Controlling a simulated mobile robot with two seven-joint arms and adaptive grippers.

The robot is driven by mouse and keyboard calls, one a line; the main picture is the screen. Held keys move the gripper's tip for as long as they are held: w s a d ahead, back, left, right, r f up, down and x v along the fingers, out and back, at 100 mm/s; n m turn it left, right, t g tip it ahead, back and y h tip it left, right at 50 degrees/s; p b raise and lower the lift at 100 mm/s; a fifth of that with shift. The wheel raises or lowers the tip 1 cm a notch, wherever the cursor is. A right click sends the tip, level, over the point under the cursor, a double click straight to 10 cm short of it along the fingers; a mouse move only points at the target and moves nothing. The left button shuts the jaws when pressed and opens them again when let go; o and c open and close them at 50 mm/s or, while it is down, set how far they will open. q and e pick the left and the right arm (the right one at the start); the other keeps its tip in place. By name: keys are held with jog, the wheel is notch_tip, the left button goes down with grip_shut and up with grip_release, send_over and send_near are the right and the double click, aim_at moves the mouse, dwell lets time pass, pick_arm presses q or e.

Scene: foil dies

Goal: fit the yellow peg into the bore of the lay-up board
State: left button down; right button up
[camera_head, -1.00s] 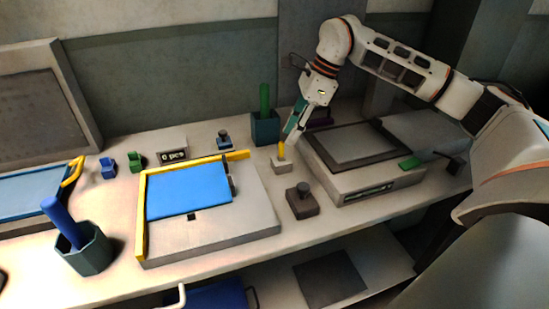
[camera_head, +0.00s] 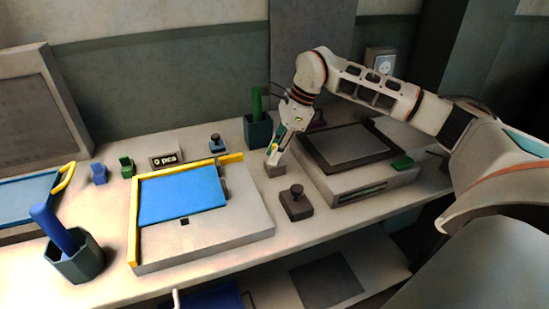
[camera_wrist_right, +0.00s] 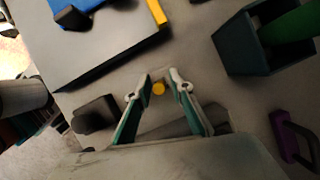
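The yellow peg (camera_head: 275,148) stands upright in a small block (camera_head: 274,171) right of the lay-up board, mostly hidden by my right gripper (camera_head: 274,153). In the right wrist view the peg's round yellow top (camera_wrist_right: 158,88) lies between the two fingers of the gripper (camera_wrist_right: 160,80), which look open with a small gap around it. The lay-up board (camera_head: 225,243) is pale grey, with a blue sheet and yellow edge strips. A small dark square (camera_head: 184,222) shows on its front part; I cannot tell whether it is the bore. My left gripper is out of view.
A dark block with a knob (camera_head: 296,204) stands in front of the peg's block. A teal holder with a green rod (camera_head: 258,132) is just behind, and a grey unit with a dark frame (camera_head: 372,183) is to the right. A blue rod stands in a cup (camera_head: 80,266) at left.

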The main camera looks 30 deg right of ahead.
grip_shut()
